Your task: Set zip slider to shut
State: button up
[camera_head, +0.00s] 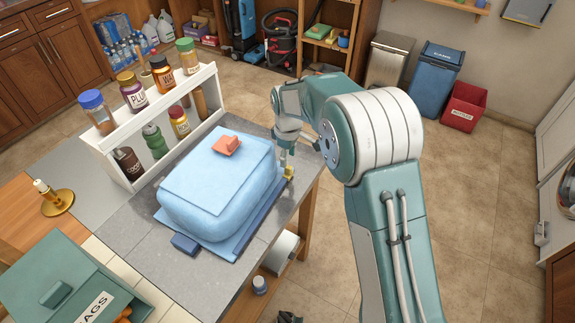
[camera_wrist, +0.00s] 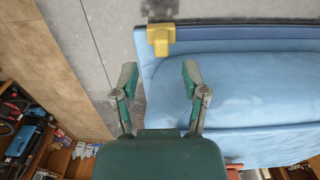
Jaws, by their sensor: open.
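In the wrist view the slider (camera_wrist: 160,38) is on the dark blue edge strip (camera_wrist: 240,32) at the bag's corner. My gripper (camera_wrist: 159,75) is open and empty. Its two fingers point toward the slider, which lies beyond the fingertips and between their lines, apart from them. In the head view my gripper (camera_head: 286,157) is just above the slider, partly hidden by my arm.
An orange piece (camera_head: 227,145) lies on the bag. A white rack (camera_head: 122,150) of jars stands behind. A green box (camera_head: 65,283) is at front left. Grey counter (camera_head: 190,285) is bare in front of the bag.

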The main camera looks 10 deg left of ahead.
notch_tip(320, 180, up, 7)
dwell(0.3)
